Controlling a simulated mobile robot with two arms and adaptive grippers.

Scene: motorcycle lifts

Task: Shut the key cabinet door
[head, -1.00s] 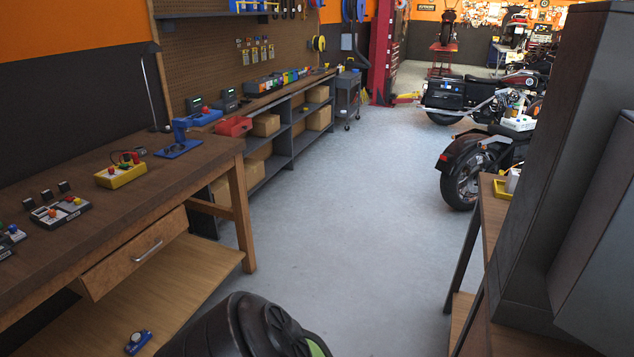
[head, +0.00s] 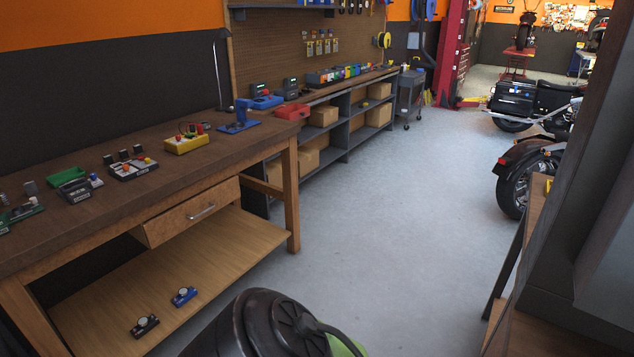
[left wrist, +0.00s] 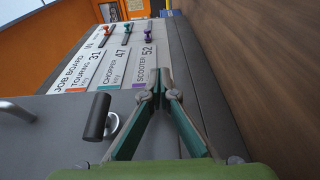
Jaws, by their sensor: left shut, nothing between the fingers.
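In the left wrist view my left gripper (left wrist: 166,95) is shut and empty, its fingertips together in front of a grey panel (left wrist: 50,135). The panel bears a black cylindrical knob (left wrist: 97,117) left of the fingers. Beyond the fingertips is a white job board (left wrist: 110,62) with lines for touring, chopper and scooter, and several coloured key-like items (left wrist: 127,32) at its far end. In the head view a tall dark grey cabinet-like body (head: 570,230) stands at the right edge, with a lighter grey panel (head: 612,265) before it. I cannot tell whether this is the key cabinet and its door. My right gripper is out of view.
A wooden workbench (head: 215,172) with small devices runs along the left. A shelf unit (head: 349,125) with boxes stands beyond it. A motorcycle (head: 515,185) is parked at right. The grey floor (head: 400,220) between is clear. A brown wooden surface (left wrist: 260,60) lies right of my left gripper.

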